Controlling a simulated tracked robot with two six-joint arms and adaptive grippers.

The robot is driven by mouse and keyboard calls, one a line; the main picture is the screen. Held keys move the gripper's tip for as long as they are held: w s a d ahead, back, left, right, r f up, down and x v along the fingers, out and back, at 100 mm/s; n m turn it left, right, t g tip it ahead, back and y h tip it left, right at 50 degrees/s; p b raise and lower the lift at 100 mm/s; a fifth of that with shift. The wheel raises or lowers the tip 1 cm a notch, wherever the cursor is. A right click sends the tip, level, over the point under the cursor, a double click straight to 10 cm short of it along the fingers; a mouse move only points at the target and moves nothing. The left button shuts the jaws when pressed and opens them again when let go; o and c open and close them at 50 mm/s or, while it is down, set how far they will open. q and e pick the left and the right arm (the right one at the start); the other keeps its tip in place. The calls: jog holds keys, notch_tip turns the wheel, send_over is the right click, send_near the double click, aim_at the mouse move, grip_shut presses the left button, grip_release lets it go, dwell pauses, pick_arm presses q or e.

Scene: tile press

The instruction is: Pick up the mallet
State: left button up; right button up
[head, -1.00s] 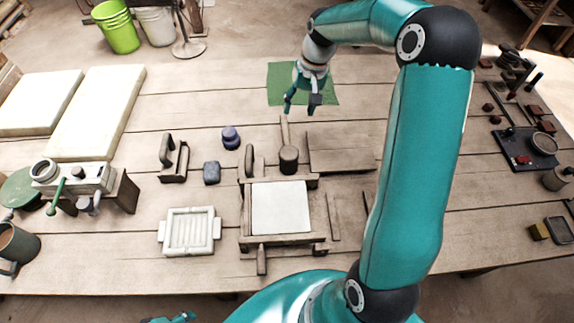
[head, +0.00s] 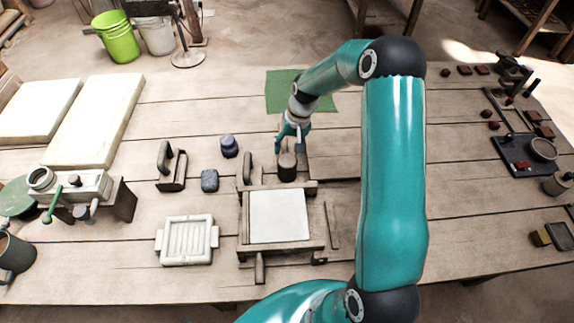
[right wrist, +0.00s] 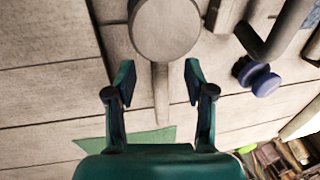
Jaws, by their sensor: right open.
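The mallet (head: 287,168) stands out as a brown round head just behind the press, with its handle running away from me toward the green mat. In the right wrist view the mallet's round head (right wrist: 165,28) is at the top and its thin handle hangs down between the fingers. My right gripper (head: 289,151) is open over the handle, close to the head. Its two fingers (right wrist: 158,82) lie on either side of the handle, apart from it. In the head view the gripper hides most of the handle. My left gripper is not in view.
The press frame (head: 318,242) with a pale slab (head: 279,216) is in front of the mallet. A blue-purple knobbed object (head: 229,147), a grey block (head: 209,181) and a handled wooden tool (head: 172,168) stand to the left. The green mat (head: 288,95) lies behind.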

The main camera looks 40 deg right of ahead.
jog(key=f, duration=0.1)
jog(key=f+p, duration=0.1)
jog(key=f, duration=0.3)
jog(key=shift+w+a, duration=0.3)
jog(key=shift+a, duration=0.05)
jog(key=shift+r, duration=0.1)
jog(key=shift+c, duration=0.4)
grip_shut()
